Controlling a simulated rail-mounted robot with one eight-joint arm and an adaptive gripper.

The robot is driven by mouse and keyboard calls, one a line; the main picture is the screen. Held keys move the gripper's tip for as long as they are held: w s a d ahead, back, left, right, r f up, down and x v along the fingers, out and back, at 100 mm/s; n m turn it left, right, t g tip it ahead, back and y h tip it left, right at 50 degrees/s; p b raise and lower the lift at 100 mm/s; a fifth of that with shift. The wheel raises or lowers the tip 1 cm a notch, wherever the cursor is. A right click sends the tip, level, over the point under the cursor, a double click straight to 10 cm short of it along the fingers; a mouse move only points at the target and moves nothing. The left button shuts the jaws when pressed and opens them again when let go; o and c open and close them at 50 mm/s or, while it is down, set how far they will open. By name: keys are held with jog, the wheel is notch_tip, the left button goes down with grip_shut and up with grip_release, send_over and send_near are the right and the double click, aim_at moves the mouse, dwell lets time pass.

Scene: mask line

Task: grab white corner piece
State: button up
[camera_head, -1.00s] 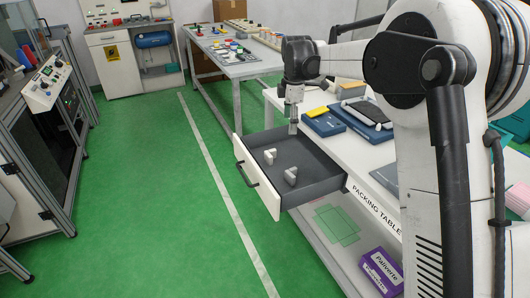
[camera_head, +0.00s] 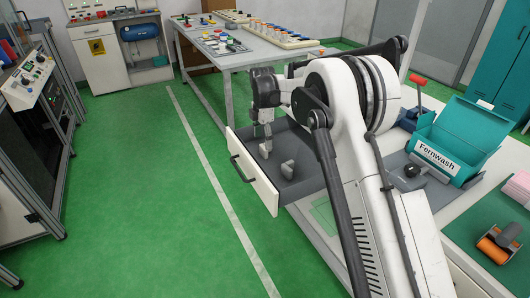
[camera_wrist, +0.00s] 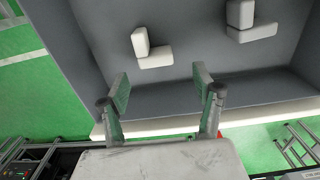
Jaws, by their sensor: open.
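Two white corner pieces, each L-shaped, lie in the grey drawer, which shows in the wrist view (camera_wrist: 90,30). In the wrist view, one corner piece (camera_wrist: 152,50) is just past my fingertips, near the middle. The other corner piece (camera_wrist: 250,24) is farther off at the upper right. In the head view, one corner piece (camera_head: 288,168) shows right of my gripper (camera_head: 266,150); the other is mostly hidden by the gripper. My gripper points down into the drawer. In the wrist view its two fingers (camera_wrist: 163,88) are spread apart with nothing between them.
The drawer's white front (camera_head: 258,185) with a black handle stands pulled out over the green floor. A teal box (camera_head: 462,135) stands on the packing table at right. A grey workbench (camera_head: 235,62) stands behind.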

aim_at(262, 147)
jog(key=shift+w+a+f+b, duration=0.15)
jog(key=shift+f+b, duration=0.3)
jog(key=shift+f, duration=1.15)
jog(key=shift+w+f+b, duration=0.1)
jog(key=shift+f+b, duration=0.3)
jog(key=shift+f, duration=1.2)
jog(key=shift+c, duration=0.2)
jog(key=c, duration=0.9)
